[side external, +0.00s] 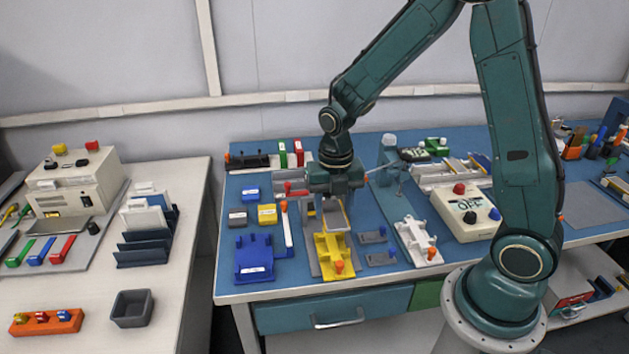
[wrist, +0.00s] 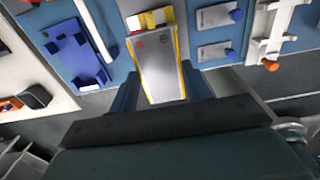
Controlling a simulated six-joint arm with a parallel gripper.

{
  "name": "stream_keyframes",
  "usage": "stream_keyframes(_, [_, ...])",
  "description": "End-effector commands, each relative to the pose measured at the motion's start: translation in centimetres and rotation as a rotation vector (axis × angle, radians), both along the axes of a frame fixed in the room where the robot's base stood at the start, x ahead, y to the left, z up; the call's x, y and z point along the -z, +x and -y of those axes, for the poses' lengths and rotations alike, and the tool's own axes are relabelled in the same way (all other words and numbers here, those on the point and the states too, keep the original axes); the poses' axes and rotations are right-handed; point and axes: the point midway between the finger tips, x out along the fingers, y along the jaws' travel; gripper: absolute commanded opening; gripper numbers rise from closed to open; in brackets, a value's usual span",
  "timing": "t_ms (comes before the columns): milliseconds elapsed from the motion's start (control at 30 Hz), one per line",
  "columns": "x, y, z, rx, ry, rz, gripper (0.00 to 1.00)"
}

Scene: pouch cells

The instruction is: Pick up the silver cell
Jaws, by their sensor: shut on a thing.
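The silver cell (wrist: 158,72) is a flat grey rectangle with a red mark and a dark mark near its far end. In the wrist view it lies between the two fingers of my gripper (wrist: 161,88), which is shut on it. In the side view the cell (side external: 335,215) shows just under my gripper (side external: 333,203), behind the yellow fixture (side external: 334,252). Yellow edges show along the cell's sides in the wrist view. Whether the cell is clear of the surface below is hard to tell.
A blue fixture (side external: 255,262) stands left of the yellow one. Small grey cells with blue tabs (side external: 380,258) and a white fixture (side external: 417,240) lie to the right. A control box (side external: 466,212) stands farther right. Blue and yellow blocks sit at left on the blue bench top.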

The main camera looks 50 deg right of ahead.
Motion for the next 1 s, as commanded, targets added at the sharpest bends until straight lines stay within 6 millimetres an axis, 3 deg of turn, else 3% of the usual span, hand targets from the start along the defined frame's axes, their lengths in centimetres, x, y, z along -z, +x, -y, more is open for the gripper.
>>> stream_keyframes(300, [-6.9, 0.1, 0.0, 0.000, -0.001, 0.006, 0.28])
stream_keyframes(500, [-9.9, 0.1, 0.0, 0.000, 0.000, 0.003, 0.28])
stream_keyframes(700, [-11.4, 0.0, 0.0, 0.000, 0.000, 0.001, 0.28])
stream_keyframes(1000, [-11.8, 0.0, 0.0, 0.000, 0.000, 0.000, 0.28])
